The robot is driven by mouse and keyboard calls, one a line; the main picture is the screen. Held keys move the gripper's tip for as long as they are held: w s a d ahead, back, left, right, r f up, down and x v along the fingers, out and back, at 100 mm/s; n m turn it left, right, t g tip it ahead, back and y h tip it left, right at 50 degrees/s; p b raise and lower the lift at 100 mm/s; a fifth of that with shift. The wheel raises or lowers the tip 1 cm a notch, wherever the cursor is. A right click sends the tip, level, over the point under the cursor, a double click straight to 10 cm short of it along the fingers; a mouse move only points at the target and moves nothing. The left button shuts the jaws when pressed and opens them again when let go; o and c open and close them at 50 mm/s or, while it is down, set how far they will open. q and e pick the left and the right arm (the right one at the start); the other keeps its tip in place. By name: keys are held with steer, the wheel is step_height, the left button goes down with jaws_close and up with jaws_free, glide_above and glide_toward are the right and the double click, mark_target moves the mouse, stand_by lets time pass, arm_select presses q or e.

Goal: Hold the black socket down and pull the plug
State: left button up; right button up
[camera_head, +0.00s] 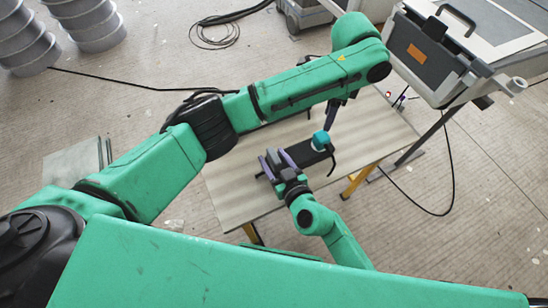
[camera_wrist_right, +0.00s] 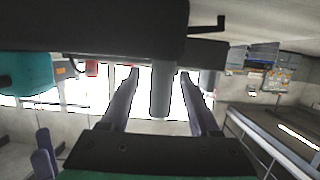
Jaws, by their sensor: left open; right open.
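The black socket (camera_head: 304,157) is a long dark block lying on the table. A teal rounded piece (camera_head: 320,140), seemingly the plug, sits at its right end. My left gripper (camera_head: 331,116) reaches down from above, just over the teal piece; its fingertips are small, and contact is unclear. My right gripper (camera_head: 275,162) is open at the left end of the socket. In the right wrist view, a black body (camera_wrist_right: 110,25) fills the top and a grey peg (camera_wrist_right: 160,95) hangs between my open fingers. The teal piece (camera_wrist_right: 25,73) shows at the left there.
The pale table (camera_head: 235,188) has bare room left of the socket. A grey case (camera_head: 430,50) stands at the upper right, with a black cable (camera_head: 452,180) looping on the floor. Ribbed grey cylinders (camera_head: 25,45) stand at the upper left.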

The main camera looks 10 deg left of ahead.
jaws_close()
stand_by(1.4)
